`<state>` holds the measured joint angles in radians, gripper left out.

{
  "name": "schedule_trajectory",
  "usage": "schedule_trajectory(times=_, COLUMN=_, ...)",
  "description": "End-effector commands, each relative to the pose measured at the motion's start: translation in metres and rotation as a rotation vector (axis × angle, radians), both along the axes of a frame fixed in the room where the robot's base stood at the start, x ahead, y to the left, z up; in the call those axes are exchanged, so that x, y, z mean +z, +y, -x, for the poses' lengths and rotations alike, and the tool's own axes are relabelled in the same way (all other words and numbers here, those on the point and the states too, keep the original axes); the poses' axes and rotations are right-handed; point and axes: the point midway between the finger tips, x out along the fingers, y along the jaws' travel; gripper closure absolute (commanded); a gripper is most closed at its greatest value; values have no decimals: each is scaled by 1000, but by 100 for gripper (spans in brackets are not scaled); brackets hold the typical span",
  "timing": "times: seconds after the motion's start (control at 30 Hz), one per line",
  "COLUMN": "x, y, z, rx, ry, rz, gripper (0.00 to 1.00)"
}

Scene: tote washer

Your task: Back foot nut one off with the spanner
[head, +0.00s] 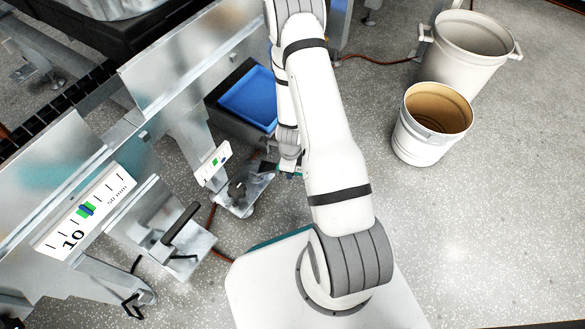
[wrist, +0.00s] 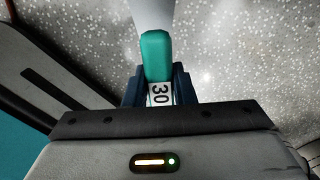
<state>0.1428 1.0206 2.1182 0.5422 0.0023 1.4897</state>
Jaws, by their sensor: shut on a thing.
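My gripper (wrist: 158,88) is shut on the spanner (wrist: 156,55), which has a teal grip, a white label marked 30 and a pale shank running out of the top of the wrist view. The spanner's working end is out of that view. In the head view my gripper (head: 289,166) is small, partly hidden by my arm, with a bit of teal beside it. It is just right of a machine foot (head: 240,196) with a dark nut or knob (head: 237,188) on its plate. I see no contact between spanner and nut. No marking shows which foot is number one.
A metal frame with a scale marked 10 (head: 85,212) and a black-handled bracket (head: 180,225) stands at left. A blue tray (head: 249,97) sits behind the foot. Two white buckets (head: 425,140) stand at right. A reddish hose crosses the floor.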

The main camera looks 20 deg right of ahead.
Motion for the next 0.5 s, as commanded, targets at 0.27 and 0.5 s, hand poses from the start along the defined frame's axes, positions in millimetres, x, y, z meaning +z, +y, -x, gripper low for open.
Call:
schedule_trajectory(times=0.27, x=-1, y=-2, z=0, rx=-4, ry=0, rz=0, gripper=100)
schedule_trajectory(times=0.5, x=-12, y=-3, z=0, rx=-4, ry=0, rz=0, gripper=100)
